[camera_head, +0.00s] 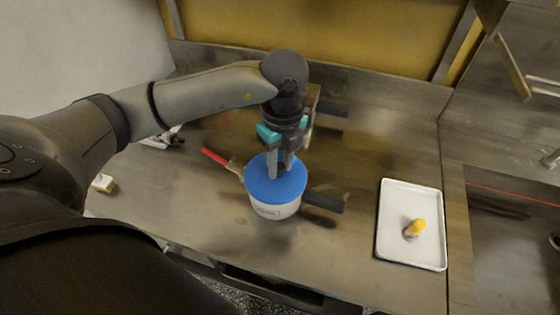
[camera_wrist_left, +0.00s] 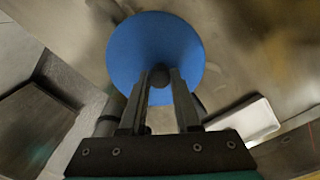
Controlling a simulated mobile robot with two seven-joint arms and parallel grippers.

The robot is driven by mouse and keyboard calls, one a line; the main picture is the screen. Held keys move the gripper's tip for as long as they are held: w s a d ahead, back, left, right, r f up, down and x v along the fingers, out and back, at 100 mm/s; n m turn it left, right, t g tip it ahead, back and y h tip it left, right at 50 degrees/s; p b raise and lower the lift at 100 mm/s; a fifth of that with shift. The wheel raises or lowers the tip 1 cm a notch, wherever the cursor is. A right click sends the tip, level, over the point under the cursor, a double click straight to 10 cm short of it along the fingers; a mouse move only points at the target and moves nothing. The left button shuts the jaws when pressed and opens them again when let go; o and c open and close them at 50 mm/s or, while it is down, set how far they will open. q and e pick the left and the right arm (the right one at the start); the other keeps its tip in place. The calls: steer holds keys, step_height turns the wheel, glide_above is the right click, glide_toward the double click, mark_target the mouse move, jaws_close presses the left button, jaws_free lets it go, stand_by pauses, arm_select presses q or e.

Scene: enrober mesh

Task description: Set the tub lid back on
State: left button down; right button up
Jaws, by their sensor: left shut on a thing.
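The round blue lid (camera_head: 276,183) is level at the mouth of the white tub (camera_head: 276,210) in the head view. I cannot tell whether it rests fully on the rim or sits just above it. My left gripper (camera_head: 281,170) points straight down over the lid and is shut on its small dark knob. The left wrist view shows the knob (camera_wrist_left: 159,73) between the two fingers (camera_wrist_left: 160,82), with the lid (camera_wrist_left: 150,45) beneath. The lid hides the inside of the tub. My right gripper is not in view.
A red-handled tool (camera_head: 215,157) lies left of the tub, and a dark flat object (camera_head: 325,203) lies close on its right. A white tray (camera_head: 395,215) with a yellow-topped item (camera_head: 415,228) is farther right. The steel bench between tub and tray is mostly clear.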

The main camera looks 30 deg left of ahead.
arm_select(q)
steer(key=shift+f, duration=0.2)
steer(key=c, duration=0.5)
jaws_free()
steer(key=shift+c, duration=0.2)
steer(key=shift+r, duration=0.1)
steer(key=shift+r+p, duration=2.85)
steer(key=shift+r, duration=0.65)
steer(key=shift+f, duration=0.1)
